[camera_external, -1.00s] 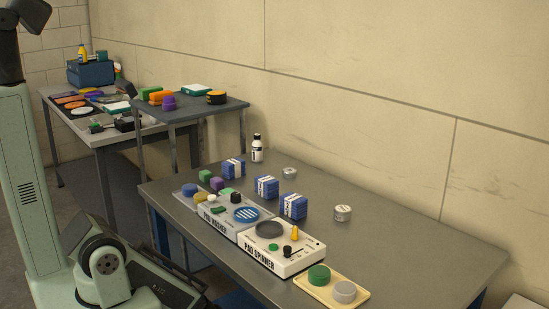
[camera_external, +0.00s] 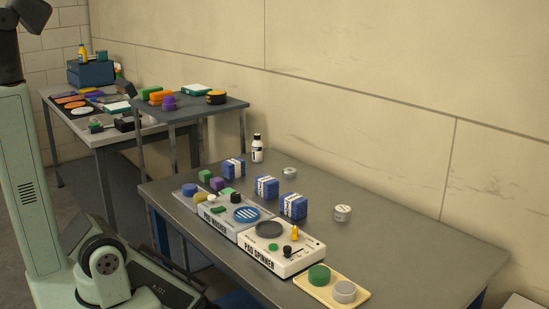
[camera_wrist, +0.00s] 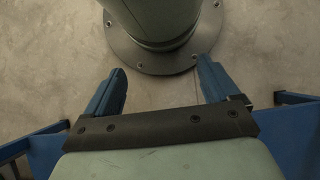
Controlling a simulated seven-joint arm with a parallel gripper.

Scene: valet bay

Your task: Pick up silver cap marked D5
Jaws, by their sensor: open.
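Two small silver round caps or tins stand on the near grey table in the external view, one at the back (camera_external: 290,173) and one farther right (camera_external: 342,213). Both have dark marks too small to read. A grey cap (camera_external: 344,291) sits on a pale yellow tray (camera_external: 318,296) beside a green cap (camera_external: 319,275). I cannot tell which is marked D5. My gripper (camera_wrist: 161,82) shows in the wrist view with its two blue fingers apart and nothing between them. It points at the floor near a round bolted base, away from the caps.
A pad spinner (camera_external: 282,248) and a pad washer (camera_external: 228,217) stand along the near table's front. Several blue boxes (camera_external: 293,206) and a white bottle (camera_external: 257,149) stand behind. The right end of the table is clear. A second cluttered table (camera_external: 150,127) stands behind left.

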